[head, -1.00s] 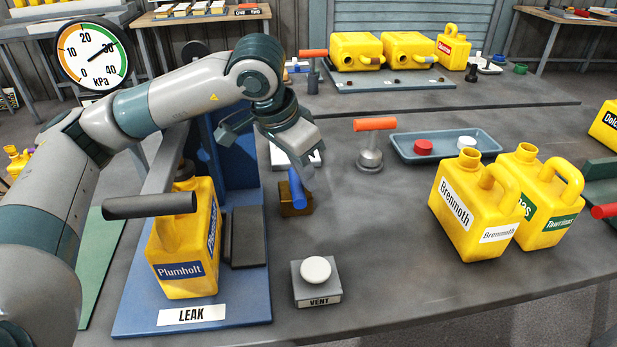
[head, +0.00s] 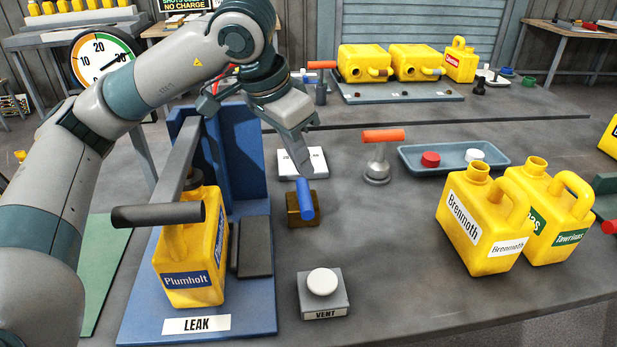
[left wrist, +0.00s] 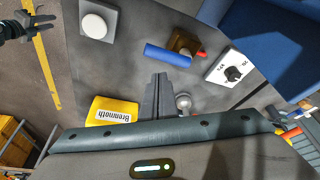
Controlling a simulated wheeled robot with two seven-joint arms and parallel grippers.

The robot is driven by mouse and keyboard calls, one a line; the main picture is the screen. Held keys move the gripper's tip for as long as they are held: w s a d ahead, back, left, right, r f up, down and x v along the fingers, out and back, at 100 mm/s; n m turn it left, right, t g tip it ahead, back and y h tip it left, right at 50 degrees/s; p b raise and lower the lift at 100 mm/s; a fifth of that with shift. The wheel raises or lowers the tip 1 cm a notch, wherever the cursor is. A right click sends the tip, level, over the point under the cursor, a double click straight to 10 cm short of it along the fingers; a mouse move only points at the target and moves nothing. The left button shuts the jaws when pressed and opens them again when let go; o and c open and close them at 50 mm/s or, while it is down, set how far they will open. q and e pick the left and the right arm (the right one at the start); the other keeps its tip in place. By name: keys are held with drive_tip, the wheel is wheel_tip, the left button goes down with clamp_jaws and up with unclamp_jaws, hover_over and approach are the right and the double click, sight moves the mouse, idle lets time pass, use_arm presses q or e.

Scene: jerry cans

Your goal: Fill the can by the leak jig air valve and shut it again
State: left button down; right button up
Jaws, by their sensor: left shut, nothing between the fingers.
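The yellow Plumholt can (head: 190,262) stands upright on the blue leak jig (head: 255,318), under a grey clamp arm with a black handle (head: 158,214). The air valve is a brown block (head: 302,217) with a blue lever (head: 305,198) beside the jig; the left wrist view also shows the lever (left wrist: 168,55). My left gripper (head: 300,165) is shut and empty, just behind and above the lever, apart from it in the left wrist view (left wrist: 161,80). The pressure gauge (head: 100,62) is partly hidden by my arm. My right gripper (left wrist: 40,22) shows small at the left wrist view's corner.
A vent block with a white button (head: 322,283) stands in front of the valve. Bench between is clear.

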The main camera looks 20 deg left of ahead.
use_arm(q)
drive_tip(key=v, duration=1)
drive_tip(key=shift+d, duration=0.15)
